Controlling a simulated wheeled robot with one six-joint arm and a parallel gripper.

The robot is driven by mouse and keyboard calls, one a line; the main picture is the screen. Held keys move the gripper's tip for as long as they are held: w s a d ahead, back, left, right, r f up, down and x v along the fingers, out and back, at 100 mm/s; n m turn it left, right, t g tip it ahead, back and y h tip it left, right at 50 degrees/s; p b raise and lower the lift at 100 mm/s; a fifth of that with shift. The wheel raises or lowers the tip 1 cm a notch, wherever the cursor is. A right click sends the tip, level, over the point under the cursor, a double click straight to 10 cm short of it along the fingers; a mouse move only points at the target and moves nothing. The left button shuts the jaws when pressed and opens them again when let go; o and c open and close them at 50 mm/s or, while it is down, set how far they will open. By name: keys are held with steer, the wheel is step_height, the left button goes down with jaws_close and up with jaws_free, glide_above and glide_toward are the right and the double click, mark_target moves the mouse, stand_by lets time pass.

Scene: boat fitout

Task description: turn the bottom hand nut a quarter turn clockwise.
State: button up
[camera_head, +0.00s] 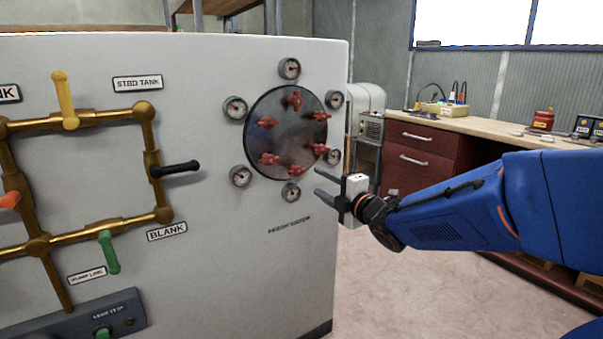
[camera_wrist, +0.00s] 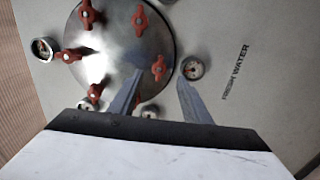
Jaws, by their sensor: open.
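The bottom hand nut (camera_head: 294,171) is a red winged nut at the lower edge of a round, shiny metal cover (camera_head: 290,130) on a pale panel. It also shows in the wrist view (camera_wrist: 158,68), where the picture is turned so that the panel's bottom lies to the right. My gripper (camera_head: 318,182) is open and empty, in front of the panel to the lower right of the cover. In the wrist view its fingertips (camera_wrist: 160,76) appear on either side of the bottom nut. The remaining gap in depth is hard to judge. Nothing is held.
Several other red nuts ring the cover, with small gauges around it; one gauge (camera_wrist: 192,68) sits just below the bottom nut. Brass pipes with valve handles, including a black one (camera_head: 176,170), are at left. A workbench (camera_head: 480,125) stands behind at right. Floor between is clear.

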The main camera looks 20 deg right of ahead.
mark_target(302, 172)
steer(key=x, duration=1.1)
steer(key=shift+f, duration=0.1)
steer(key=c, duration=1)
